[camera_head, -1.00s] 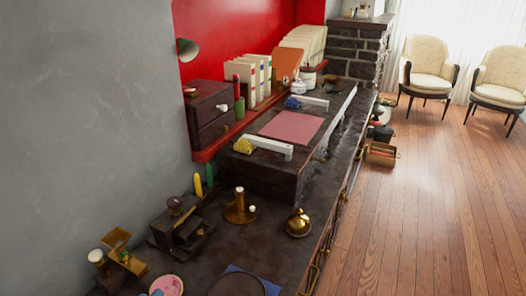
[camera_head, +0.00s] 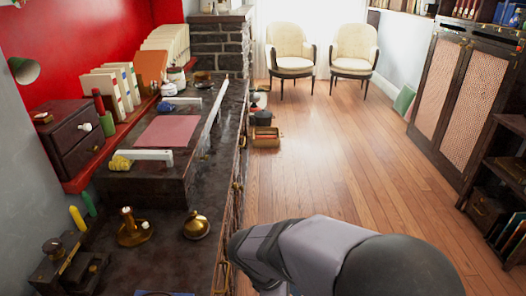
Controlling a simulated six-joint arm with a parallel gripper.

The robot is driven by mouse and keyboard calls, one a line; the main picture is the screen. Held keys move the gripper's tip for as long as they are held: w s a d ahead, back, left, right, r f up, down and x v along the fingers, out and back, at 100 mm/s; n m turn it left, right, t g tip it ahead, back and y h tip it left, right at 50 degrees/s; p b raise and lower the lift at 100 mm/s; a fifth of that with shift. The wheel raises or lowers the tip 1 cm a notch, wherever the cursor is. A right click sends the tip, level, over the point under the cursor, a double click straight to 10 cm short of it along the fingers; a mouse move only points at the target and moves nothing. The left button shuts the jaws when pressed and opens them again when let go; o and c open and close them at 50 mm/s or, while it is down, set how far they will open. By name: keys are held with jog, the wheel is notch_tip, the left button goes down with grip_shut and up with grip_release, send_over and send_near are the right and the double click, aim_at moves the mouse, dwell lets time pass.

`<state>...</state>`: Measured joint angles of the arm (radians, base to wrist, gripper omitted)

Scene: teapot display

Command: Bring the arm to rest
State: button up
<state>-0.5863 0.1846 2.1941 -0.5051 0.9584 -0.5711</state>
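My arm shows as grey and dark rounded links at the bottom right of the head view, over the wooden floor beside the counter. My gripper is not in view, so its fingers cannot be judged. No teapot can be made out with certainty. A small brass domed object with a knob (camera_head: 196,226) stands on the dark counter (camera_head: 196,270). A brass candle holder (camera_head: 133,228) stands to its left.
A raised desk section holds a pink sheet (camera_head: 168,131) and white bars. A dark drawer box (camera_head: 72,140) and books (camera_head: 112,90) stand by the red wall. A wooden crate (camera_head: 264,138) lies on the floor. Two cream chairs (camera_head: 291,48) stand behind. The middle floor is clear.

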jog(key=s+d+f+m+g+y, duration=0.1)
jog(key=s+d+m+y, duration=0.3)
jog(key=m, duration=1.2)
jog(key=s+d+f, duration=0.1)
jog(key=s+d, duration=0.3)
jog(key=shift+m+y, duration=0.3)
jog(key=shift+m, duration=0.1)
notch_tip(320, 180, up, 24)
jog(key=p, duration=2.4)
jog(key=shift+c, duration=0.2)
